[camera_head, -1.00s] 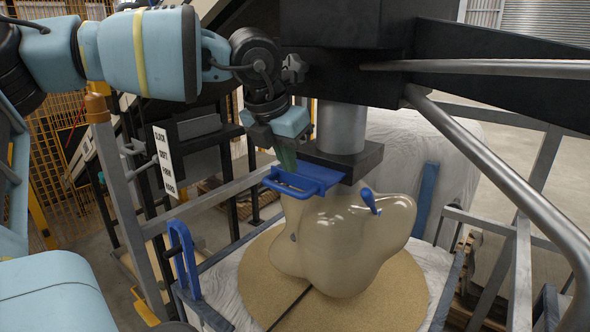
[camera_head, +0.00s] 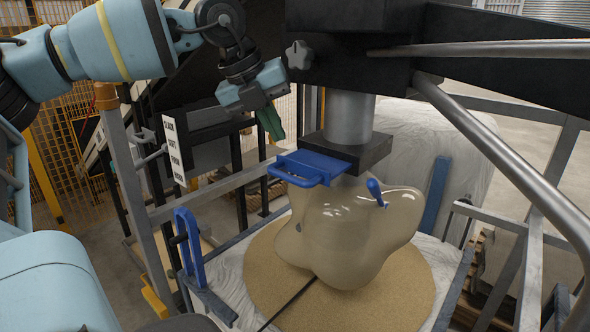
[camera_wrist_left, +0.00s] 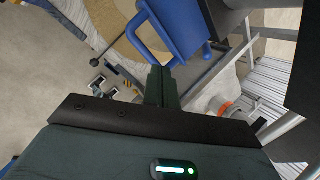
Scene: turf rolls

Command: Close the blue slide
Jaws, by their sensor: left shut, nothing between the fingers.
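The blue slide (camera_head: 312,165) is a flat plate with a loop handle at its left end. It sticks out to the left from the black block under the grey cylinder, above a glossy beige lobed body (camera_head: 345,235). My left gripper (camera_head: 272,126) is shut and empty, above and left of the slide's handle and apart from it. In the left wrist view the slide (camera_wrist_left: 185,25) shows at the top, just beyond the shut fingers (camera_wrist_left: 161,84). How far the slide reaches inside the block is hidden. My right gripper is out of view.
A small blue lever (camera_head: 375,192) stands on the beige body. A blue upright handle (camera_head: 188,245) is on the frame at lower left. A round tan mat (camera_head: 400,295) lies beneath. Metal rails and a sign (camera_head: 175,150) flank the left; a slanted grey bar (camera_head: 500,165) crosses the right.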

